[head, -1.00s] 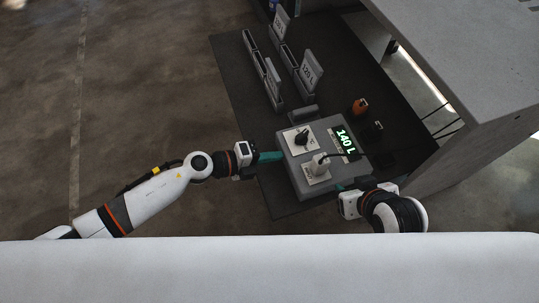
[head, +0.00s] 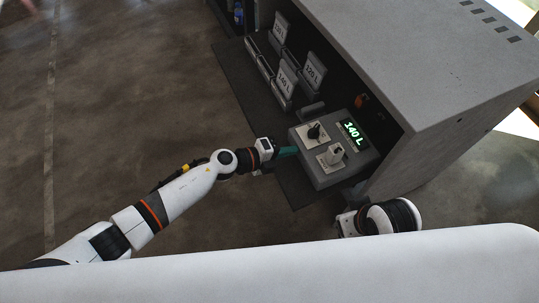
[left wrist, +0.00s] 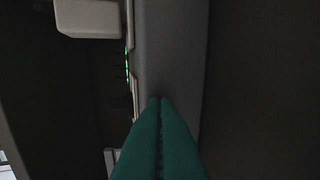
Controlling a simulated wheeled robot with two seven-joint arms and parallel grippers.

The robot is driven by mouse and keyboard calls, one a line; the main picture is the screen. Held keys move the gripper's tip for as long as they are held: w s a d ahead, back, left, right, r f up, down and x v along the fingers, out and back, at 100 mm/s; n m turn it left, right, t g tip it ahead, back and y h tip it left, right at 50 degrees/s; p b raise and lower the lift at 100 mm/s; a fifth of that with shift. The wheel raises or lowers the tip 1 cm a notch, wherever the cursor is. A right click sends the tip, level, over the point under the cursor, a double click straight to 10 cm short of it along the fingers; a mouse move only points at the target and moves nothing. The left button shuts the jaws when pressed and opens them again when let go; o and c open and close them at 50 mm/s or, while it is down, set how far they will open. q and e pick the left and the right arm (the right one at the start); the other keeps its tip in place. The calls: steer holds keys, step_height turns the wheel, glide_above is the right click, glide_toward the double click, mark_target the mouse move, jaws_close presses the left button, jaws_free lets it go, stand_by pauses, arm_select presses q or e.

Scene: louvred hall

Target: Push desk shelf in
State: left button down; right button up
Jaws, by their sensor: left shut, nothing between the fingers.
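The dark desk shelf (head: 291,181) sticks out from under the grey desk (head: 400,60), with part of it inside. A grey control box (head: 338,172) with a lit "140 L" display stands at its near end. My left gripper (head: 287,151) is shut and empty, its teal fingertips at the left side of the box. In the left wrist view the closed fingers (left wrist: 160,100) reach the grey box wall (left wrist: 172,45); contact looks likely. My right gripper (head: 346,222) is below the box, apart from it; its fingers are not clear.
Narrow holders with label cards (head: 287,78) stand on the shelf's far part. An orange item (head: 361,101) sits under the desk top. The brown floor (head: 120,110) at the left is open. A white surface (head: 270,265) fills the bottom.

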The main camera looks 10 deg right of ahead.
mark_target(300, 145)
arm_select(q)
steer(key=d, duration=0.1)
steer(key=w+d, duration=0.1)
steer(key=d, duration=0.3)
steer(key=shift+w+d, duration=0.25)
steer(key=shift+w, duration=0.15)
steer(key=shift+a, duration=0.15)
